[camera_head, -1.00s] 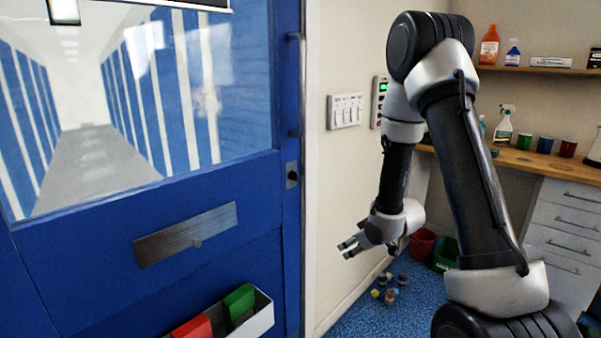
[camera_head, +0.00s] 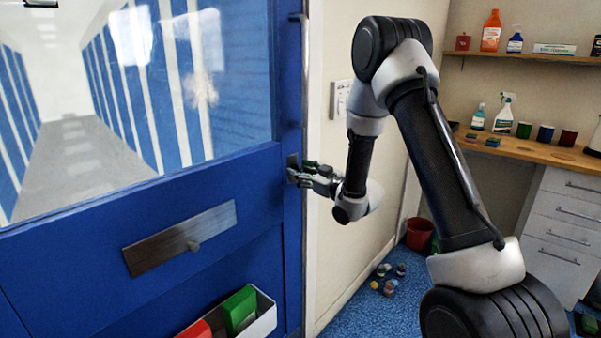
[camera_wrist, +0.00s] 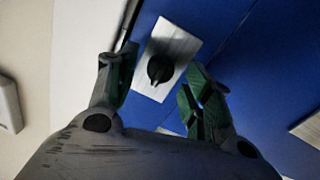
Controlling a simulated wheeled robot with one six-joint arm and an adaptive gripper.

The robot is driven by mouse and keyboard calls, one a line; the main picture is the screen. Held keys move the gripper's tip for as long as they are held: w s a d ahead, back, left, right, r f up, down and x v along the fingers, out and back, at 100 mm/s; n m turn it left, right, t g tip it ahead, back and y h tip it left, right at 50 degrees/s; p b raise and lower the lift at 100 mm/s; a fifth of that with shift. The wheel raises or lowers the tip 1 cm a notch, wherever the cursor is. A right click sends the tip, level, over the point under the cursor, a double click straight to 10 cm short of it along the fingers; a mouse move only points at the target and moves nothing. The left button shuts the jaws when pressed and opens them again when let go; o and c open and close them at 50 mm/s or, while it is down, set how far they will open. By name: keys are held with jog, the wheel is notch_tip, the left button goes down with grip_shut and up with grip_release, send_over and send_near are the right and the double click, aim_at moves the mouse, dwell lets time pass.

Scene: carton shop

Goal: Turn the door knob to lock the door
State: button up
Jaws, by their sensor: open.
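The blue door (camera_head: 200,215) fills the left of the head view, with a window in its upper half. In the wrist view the door knob (camera_wrist: 160,68) is a small dark knob on a silver plate (camera_wrist: 177,42). My gripper (camera_wrist: 158,85) is open, with its fingers on either side of the knob's line and the knob showing between the fingertips. I cannot tell whether a finger touches it. In the head view my gripper (camera_head: 297,172) reaches the lock plate (camera_head: 292,164) at the door's right edge and largely hides the knob.
A vertical bar handle (camera_head: 304,80) runs along the door's edge near my gripper. A metal mail slot (camera_head: 180,238) and a white bin with red and green items (camera_head: 262,318) are on the door. A switch panel (camera_head: 340,98) is on the wall. Small balls (camera_head: 387,280) lie on the floor.

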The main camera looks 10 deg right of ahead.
jog(key=shift+w+a, duration=0.25)
jog(key=shift+w, duration=0.1)
jog(key=c, duration=1)
jog(key=shift+c, duration=0.2)
